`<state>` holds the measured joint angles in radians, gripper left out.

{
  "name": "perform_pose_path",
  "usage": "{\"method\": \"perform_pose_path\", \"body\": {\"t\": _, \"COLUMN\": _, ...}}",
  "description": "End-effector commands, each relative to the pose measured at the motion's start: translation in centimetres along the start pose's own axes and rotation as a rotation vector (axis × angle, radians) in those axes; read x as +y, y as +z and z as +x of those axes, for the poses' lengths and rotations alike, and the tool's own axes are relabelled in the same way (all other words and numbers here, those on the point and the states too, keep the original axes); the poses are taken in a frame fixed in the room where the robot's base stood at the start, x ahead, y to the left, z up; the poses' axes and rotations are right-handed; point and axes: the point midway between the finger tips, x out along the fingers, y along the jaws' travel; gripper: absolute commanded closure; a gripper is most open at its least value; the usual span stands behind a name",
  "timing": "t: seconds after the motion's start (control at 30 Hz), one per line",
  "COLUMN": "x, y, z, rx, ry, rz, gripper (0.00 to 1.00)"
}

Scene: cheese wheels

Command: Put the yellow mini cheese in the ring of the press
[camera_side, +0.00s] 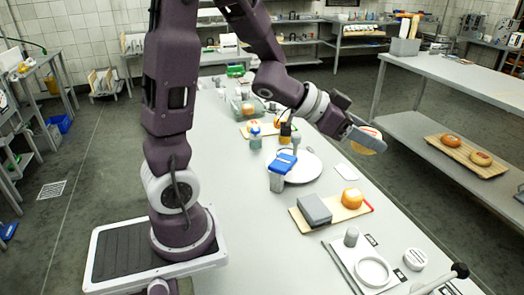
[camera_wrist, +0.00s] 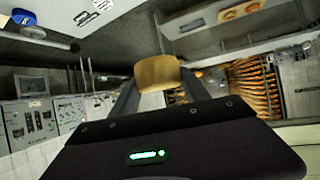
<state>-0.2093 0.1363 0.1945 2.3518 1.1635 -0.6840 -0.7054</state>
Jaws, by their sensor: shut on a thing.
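My gripper (camera_side: 364,137) is raised above the right side of the long table and shut on the yellow mini cheese (camera_side: 373,132). In the wrist view the cheese (camera_wrist: 157,72) sits between the two finger ends of my gripper (camera_wrist: 158,90), clear of any surface. The white ring of the press (camera_side: 361,279) lies on a flat plate at the near end of the table, well below and nearer the side camera than my gripper. I cannot pick out the ring in the wrist view.
A grey knob (camera_side: 351,236), a white disc (camera_side: 415,259) and a dark-ended handle (camera_side: 459,270) are near the ring.

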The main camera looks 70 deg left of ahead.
Motion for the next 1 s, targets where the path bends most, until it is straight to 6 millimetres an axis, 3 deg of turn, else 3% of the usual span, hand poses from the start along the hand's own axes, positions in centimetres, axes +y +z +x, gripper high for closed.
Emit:
{"method": "perform_pose_path", "body": {"t": 0.13, "x": 0.0, "y": -1.9, "z": -1.0, "rx": 0.003, "ry": -0.002, "rz": 0.004, "gripper": 0.9}}
{"method": "perform_pose_path", "body": {"t": 0.47, "x": -8.6, "y": -2.1, "z": -1.2, "rx": -0.003, "ry": -0.234, "rz": -0.128, "gripper": 0.91}}
{"method": "perform_pose_path", "body": {"t": 0.57, "x": -12.4, "y": -1.8, "z": -1.9, "rx": -0.003, "ry": -0.34, "rz": -0.185, "gripper": 0.91}}
{"method": "perform_pose_path", "body": {"t": 0.73, "x": -21.0, "y": -0.4, "z": -4.8, "rx": -0.003, "ry": -0.58, "rz": -0.318, "gripper": 0.91}}
{"method": "perform_pose_path", "body": {"t": 0.9, "x": -30.4, "y": 3.0, "z": -10.6, "rx": -0.005, "ry": -0.877, "rz": -0.479, "gripper": 0.91}}
{"method": "perform_pose_path", "body": {"t": 1.0, "x": -34.5, "y": 5.3, "z": -14.4, "rx": -0.007, "ry": -1.03, "rz": -0.561, "gripper": 0.91}}
